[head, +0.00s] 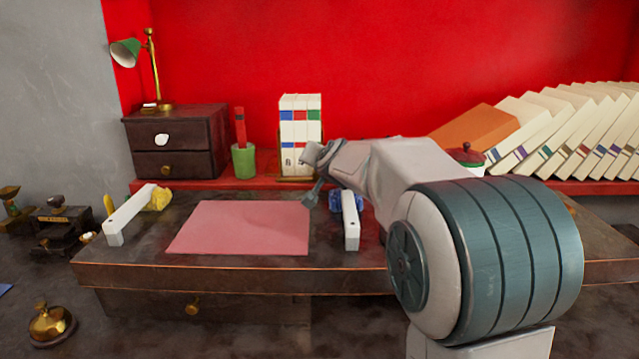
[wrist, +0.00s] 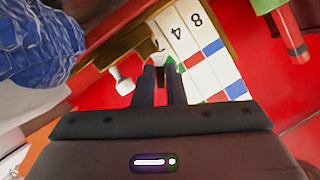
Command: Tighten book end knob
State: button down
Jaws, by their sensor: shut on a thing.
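The book end (head: 297,179) stands on the red shelf and holds upright white books (head: 300,125). In the wrist view, its tan wooden frame (wrist: 103,58) runs beside the numbered books (wrist: 197,52). My gripper (head: 309,158) reaches the lower right of the books, and its dark fingers (wrist: 161,68) show in the wrist view. They are shut on a small pale part at the book end, the knob, mostly hidden between the tips. A separate white knob (wrist: 122,82) shows just left of the fingers, not touching them. My arm hides the book end's right side in the head view.
A green cup (head: 244,161) with a red object stands left of the books. A dark drawer box (head: 176,143) with a lamp is farther left. Leaning books (head: 560,130) fill the right shelf. A pink sheet (head: 243,227) and two white bars lie on the desk.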

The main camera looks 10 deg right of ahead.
jog(key=shift+d+f+m+t+y+b, duration=0.2)
jog(key=shift+m+b, duration=0.25)
jog(key=shift+b, duration=0.95)
jog(key=shift+a+f+m+t+y+b, duration=0.15)
jog(key=shift+m+y+b, duration=0.25)
jog(key=shift+b, duration=1)
jog(key=shift+r+m+b, duration=0.15)
jog(key=shift+m+b, duration=0.2)
jog(key=shift+b, duration=0.3)
jog(key=shift+r, duration=0.15)
jog(key=c, duration=1.5)
grip_release()
jog(key=shift+c, duration=0.2)
jog(key=p+v, duration=0.1)
jog(key=v, duration=1.2)
jog(key=shift+s+d, duration=0.2)
jog(key=shift+s, duration=0.25)
